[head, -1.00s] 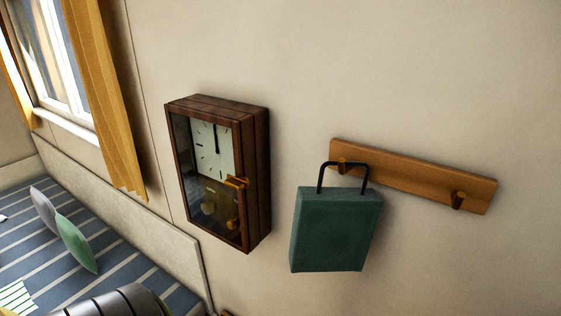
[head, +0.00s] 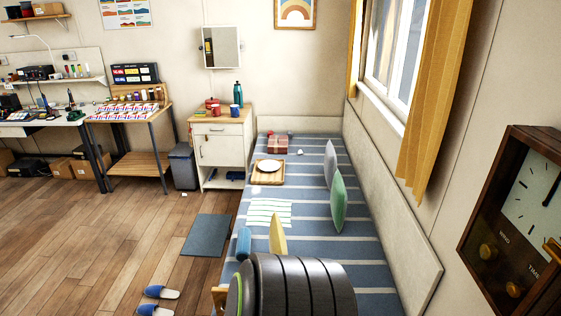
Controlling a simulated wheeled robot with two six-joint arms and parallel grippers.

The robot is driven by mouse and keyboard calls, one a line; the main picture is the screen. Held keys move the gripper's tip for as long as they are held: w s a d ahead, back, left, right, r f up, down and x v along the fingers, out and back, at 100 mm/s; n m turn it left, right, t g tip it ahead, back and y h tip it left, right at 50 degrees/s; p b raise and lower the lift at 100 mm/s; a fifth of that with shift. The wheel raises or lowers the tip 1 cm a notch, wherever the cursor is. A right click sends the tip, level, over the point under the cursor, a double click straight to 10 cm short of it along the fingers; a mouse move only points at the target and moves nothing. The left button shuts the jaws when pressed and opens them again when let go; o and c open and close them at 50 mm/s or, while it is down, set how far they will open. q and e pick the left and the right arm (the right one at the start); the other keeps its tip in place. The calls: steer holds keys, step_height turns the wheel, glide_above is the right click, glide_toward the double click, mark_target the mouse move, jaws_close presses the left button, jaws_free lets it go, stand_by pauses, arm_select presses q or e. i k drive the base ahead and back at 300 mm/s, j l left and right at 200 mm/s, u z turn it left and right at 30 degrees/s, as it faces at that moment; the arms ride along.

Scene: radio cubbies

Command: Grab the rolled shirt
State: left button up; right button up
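A small blue rolled bundle (head: 244,243), which looks like the rolled shirt, lies at the left edge of the blue striped bed (head: 365,250) in the head view.
On the bed are a striped cloth (head: 270,212), a wooden tray (head: 257,178), a red box (head: 277,144) and a green cushion (head: 339,203). Slippers (head: 160,292) and a grey mat (head: 206,235) lie on the wooden floor. A wall clock (head: 520,225) is close at the right.

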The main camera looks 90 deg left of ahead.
mark_target(244, 240)
steer(key=u, duration=3.1)
steer(key=z, duration=0.45)
steer(key=j+z, duration=0.15)
steer(key=z, duration=0.25)
steer(key=i+j+z, duration=0.1)
steer(key=z, duration=0.8)
steer(key=j+z, duration=0.2)
steer(key=j, duration=0.2)
steer(key=j+z, duration=0.25)
steer(key=j, duration=0.15)
steer(key=k+j+z, duration=0.2)
steer(key=j, duration=0.15)
steer(key=j+z, duration=0.2)
steer(key=j, duration=0.2)
steer(key=k+j+z, duration=0.45)
steer(key=j, duration=0.25)
steer(key=k+j, duration=0.15)
steer(key=j, duration=0.25)
steer(key=k+j, duration=0.15)
steer(key=j, duration=0.25)
